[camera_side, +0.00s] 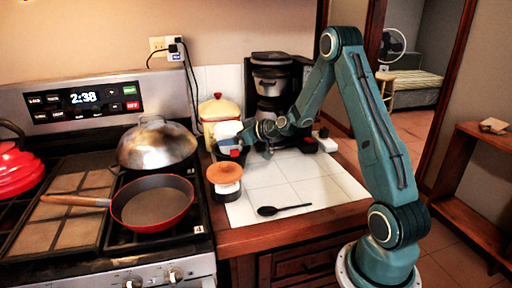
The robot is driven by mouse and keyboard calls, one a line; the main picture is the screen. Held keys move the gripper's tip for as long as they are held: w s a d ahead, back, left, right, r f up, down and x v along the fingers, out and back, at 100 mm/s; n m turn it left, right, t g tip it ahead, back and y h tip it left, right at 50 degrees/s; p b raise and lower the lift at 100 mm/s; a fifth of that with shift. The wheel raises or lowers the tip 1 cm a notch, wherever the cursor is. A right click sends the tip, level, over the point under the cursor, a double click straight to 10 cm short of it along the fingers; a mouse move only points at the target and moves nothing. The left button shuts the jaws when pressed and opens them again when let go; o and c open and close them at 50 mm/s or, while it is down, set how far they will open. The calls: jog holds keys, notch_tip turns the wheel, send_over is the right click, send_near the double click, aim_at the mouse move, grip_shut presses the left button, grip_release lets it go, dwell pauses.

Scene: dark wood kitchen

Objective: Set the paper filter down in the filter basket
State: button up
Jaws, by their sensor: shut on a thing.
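The paper filter (227,130) appears to be the small white cup shape at the end of my arm, in front of the cream pot. My gripper (239,143) reaches left to it and is shut on it, above the counter's left edge. The fingertips are small and partly hidden here. The black coffee maker (270,62) stands at the back of the counter, right of and behind my gripper. A dark basket-like part (271,83) shows in its upper front and may be the filter basket. Its inside cannot be seen.
An orange-topped jar (225,174) stands just below my gripper. A black spoon (284,210) lies on the white tiles (304,183). The stove with a red-rimmed pan (153,204) and domed lid (157,145) is left.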

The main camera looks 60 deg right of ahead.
jog(key=shift+f, duration=0.6)
jog(key=o, duration=0.7)
jog(key=shift+r, duration=0.2)
jog(key=shift+r, duration=0.5)
jog(key=v, duration=1.2)
jog(key=shift+a, duration=0.1)
